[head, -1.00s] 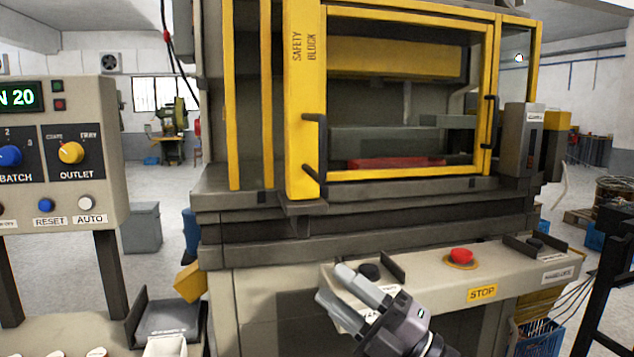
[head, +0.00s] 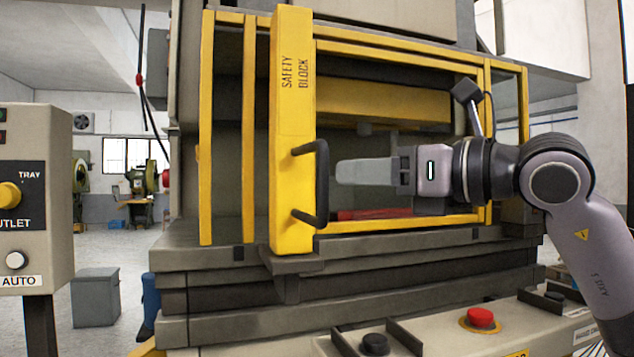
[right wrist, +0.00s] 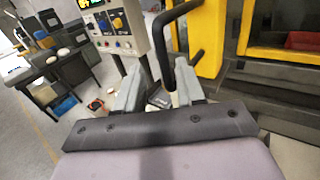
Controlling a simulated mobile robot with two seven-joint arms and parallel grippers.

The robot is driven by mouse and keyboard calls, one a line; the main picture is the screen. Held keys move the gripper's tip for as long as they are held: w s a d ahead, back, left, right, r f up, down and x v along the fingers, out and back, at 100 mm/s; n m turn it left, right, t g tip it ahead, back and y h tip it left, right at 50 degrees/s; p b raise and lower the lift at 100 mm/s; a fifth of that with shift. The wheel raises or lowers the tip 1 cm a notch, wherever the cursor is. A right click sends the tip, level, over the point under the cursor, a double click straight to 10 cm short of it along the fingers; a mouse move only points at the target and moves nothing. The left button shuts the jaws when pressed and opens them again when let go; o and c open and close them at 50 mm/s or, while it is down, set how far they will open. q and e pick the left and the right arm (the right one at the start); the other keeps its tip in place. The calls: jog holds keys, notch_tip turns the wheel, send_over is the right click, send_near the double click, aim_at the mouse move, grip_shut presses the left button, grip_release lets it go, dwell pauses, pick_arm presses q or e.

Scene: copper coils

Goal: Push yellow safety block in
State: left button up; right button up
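The yellow safety block (head: 293,130), lettered SAFETY BLOCK, stands upright at the left front of the press guard. Its black bar handle (head: 321,185) sticks out from its right side. The block (right wrist: 212,40) and the handle (right wrist: 170,45) also show in the right wrist view. My right gripper (head: 342,172) is level with the handle, just right of it in the head view, with fingers pointing left. My left gripper is not in view.
A yellow guard frame (head: 400,45) encloses the press opening, with a red part (head: 372,214) inside. Below is a console with a red stop button (head: 480,317) and a black button (head: 375,344). A control panel (head: 30,200) stands at the left.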

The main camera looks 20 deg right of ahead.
aim_at(328, 170)
jog(key=shift+w+a+r, duration=0.1)
jog(key=shift+w+r, duration=0.2)
jog(key=shift+w, duration=0.15)
jog(key=p+x, duration=0.1)
jog(key=x, duration=0.5)
jog(key=shift+f, duration=0.1)
grip_shut()
